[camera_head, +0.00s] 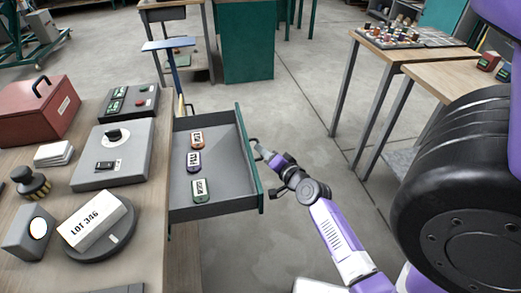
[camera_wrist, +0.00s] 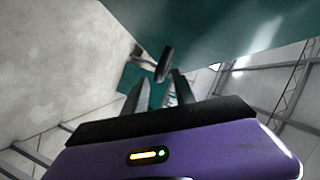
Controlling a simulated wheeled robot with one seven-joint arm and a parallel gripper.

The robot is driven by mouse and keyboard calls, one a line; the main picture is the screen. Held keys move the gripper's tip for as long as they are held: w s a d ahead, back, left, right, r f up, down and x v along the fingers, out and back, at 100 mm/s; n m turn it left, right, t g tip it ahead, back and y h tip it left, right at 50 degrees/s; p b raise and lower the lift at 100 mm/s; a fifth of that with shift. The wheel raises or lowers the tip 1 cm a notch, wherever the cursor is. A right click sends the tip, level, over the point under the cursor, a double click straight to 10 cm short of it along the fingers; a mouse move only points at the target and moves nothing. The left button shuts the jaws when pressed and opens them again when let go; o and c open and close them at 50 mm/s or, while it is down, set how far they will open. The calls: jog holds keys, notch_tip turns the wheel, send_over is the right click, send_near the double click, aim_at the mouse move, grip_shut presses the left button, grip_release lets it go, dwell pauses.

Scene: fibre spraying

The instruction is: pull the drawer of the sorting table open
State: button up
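The drawer (camera_head: 222,209) of the sorting table (camera_head: 150,225) stands pulled out to the right, with its grey inside showing. Its front (camera_head: 250,165) is green and has a dark handle (camera_head: 254,142) on the outer face. The handle also shows in the wrist view (camera_wrist: 163,65), just beyond my fingertips and roughly between them. My gripper (camera_head: 261,151) is at the drawer front beside the handle. In the wrist view its two fingers (camera_wrist: 158,82) are apart with nothing between them.
Three small labelled blocks (camera_head: 194,162) lie in the drawer. The tabletop holds a red toolbox (camera_head: 38,112), a grey control box (camera_head: 112,155) and a white LOT 346 block (camera_head: 95,222). Bare floor (camera_head: 300,110) lies right of the drawer; other tables (camera_head: 445,80) stand farther right.

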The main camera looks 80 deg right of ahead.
jog(key=v, duration=0.5)
dwell(0.7)
